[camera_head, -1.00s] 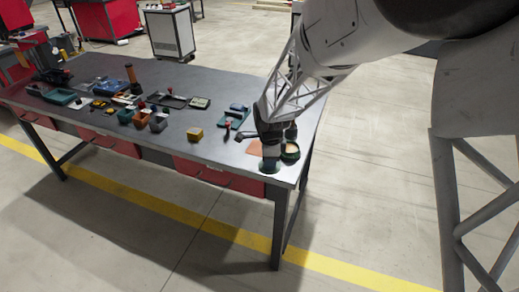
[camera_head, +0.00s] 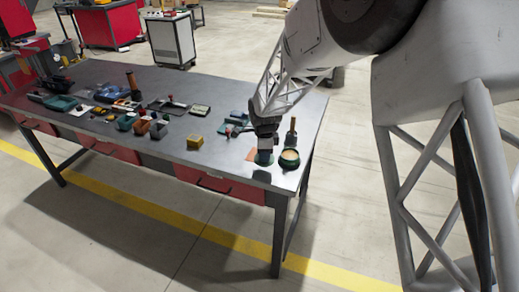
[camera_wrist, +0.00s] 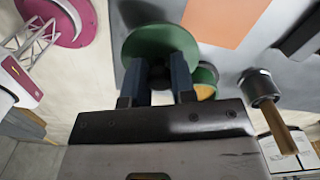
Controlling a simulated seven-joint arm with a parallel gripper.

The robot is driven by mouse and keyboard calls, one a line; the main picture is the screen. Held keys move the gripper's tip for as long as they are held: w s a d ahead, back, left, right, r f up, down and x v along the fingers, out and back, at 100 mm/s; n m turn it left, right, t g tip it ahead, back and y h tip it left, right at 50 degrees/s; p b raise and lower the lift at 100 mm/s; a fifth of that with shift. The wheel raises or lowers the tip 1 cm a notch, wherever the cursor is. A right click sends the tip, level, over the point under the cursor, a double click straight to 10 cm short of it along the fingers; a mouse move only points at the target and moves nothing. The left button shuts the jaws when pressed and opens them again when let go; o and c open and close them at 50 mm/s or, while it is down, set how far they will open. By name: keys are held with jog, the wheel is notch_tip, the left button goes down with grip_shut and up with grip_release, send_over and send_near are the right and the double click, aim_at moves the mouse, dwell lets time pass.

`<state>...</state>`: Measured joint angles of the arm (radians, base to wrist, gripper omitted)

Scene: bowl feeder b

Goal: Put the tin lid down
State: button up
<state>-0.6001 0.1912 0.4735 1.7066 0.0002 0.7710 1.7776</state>
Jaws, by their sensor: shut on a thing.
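The tin lid is a green disc (camera_wrist: 150,38), seen face-on beyond the fingers in the wrist view. My gripper (camera_wrist: 156,75) is shut on it by its middle, where the fingers hide the grip. In the head view the lid (camera_head: 264,159) hangs under my gripper (camera_head: 265,148) near the table's right end. A dark shadow apart from it suggests it is just above the tabletop. The open green tin (camera_head: 289,158) with tan contents stands close to its right, and is partly hidden behind a finger in the wrist view (camera_wrist: 206,82).
An orange sheet (camera_wrist: 226,18) lies beside the lid. A wooden-handled tool (camera_head: 291,132) stands upright behind the tin. A yellow block (camera_head: 195,141), blue-green parts (camera_head: 236,118) and several bins and tools lie to the left. The table's front right corner is bare.

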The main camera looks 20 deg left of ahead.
jog(key=w+a, duration=0.1)
jog(key=w, duration=0.1)
jog(key=w+a, duration=0.3)
jog(key=w, duration=0.1)
jog(key=shift+w+a+f, duration=0.2)
jog(key=shift+w+f, duration=0.15)
jog(key=shift+f, duration=1.75)
jog(key=shift+f, duration=0.1)
jog(key=o, duration=0.9)
notch_tip(320, 180, up, 12)
jog(key=shift+d, duration=0.1)
